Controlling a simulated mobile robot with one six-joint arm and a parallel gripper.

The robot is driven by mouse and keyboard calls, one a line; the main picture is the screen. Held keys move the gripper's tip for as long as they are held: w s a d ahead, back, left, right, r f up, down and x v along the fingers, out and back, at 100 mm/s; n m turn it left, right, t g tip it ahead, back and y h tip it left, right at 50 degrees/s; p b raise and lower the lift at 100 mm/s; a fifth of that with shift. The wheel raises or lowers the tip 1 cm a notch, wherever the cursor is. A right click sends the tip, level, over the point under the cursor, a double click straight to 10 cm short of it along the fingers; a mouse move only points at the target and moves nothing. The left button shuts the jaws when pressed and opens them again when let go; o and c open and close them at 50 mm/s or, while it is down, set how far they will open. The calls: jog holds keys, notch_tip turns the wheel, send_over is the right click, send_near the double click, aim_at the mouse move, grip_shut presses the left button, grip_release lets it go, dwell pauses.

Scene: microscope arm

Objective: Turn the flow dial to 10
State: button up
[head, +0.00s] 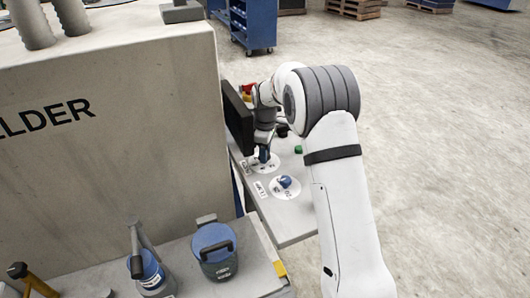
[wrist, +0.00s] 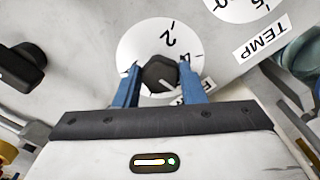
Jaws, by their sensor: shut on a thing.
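The flow dial has a dark hexagonal knob (wrist: 159,73) on a white round scale (wrist: 146,36) in the wrist view. The figures 2 and 4 show on the scale. Its label is mostly hidden, with only an F readable. My gripper (wrist: 160,67) is shut on the knob, one blue finger on each side. A short light line shows at the knob's lower side, towards the label. In the head view my gripper (head: 264,155) is down at the same scale (head: 272,167), and the knob is hidden there.
A second dial (head: 285,183) with a blue knob is close by; its TEMP label (wrist: 261,40) shows in the wrist view. A black screen (head: 236,118) stands beside my gripper. A black knob-like part (wrist: 22,70) is at left. A green object (head: 298,149) lies near the table edge.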

dwell(0.5)
jog(key=o, duration=1)
jog(key=shift+r, duration=0.1)
notch_tip(320, 180, up, 8)
jog(key=shift+f+b, duration=0.2)
jog(key=shift+b, duration=0.25)
